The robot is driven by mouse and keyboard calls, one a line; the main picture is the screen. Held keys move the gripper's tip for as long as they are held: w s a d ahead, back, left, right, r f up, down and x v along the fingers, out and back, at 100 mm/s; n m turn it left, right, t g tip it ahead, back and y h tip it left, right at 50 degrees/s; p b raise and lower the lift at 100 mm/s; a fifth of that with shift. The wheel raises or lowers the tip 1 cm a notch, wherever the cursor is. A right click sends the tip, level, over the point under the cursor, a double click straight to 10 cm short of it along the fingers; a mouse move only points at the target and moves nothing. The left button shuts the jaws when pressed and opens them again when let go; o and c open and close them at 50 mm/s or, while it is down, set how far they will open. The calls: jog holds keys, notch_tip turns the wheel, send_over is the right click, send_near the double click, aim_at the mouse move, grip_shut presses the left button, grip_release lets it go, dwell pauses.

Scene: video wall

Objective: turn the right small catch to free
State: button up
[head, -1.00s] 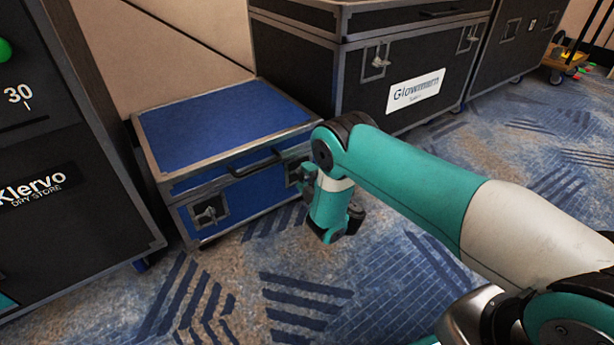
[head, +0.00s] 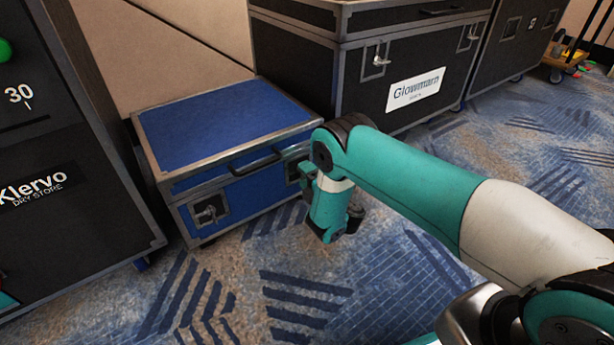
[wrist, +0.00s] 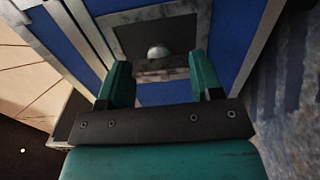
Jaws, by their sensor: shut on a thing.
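The blue case (head: 220,125) stands on the carpet with its lid closed. Its right small catch (wrist: 158,52) shows in the wrist view as a rounded silver knob with a flat bar, set in a dark recessed plate. My gripper (wrist: 160,70) has one teal finger on each side of the catch and is shut on it. In the head view my gripper (head: 306,178) is at the right end of the case front, and it and my arm mostly hide this catch. The left small catch (head: 209,214) is in plain view at the left end of the front.
A black handle (head: 256,163) is on the case front between the catches. A tall black cabinet (head: 70,150) stands close on the left. A large black case (head: 350,90) stands behind on the right. The patterned carpet (head: 240,290) in front is clear.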

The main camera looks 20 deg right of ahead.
jog(key=o, duration=0.9)
jog(key=shift+r+p, duration=0.1)
jog(key=shift+p, duration=0.2)
jog(key=shift+p+v, duration=8.75)
jog(key=shift+p, duration=3.4)
jog(key=shift+w, duration=0.1)
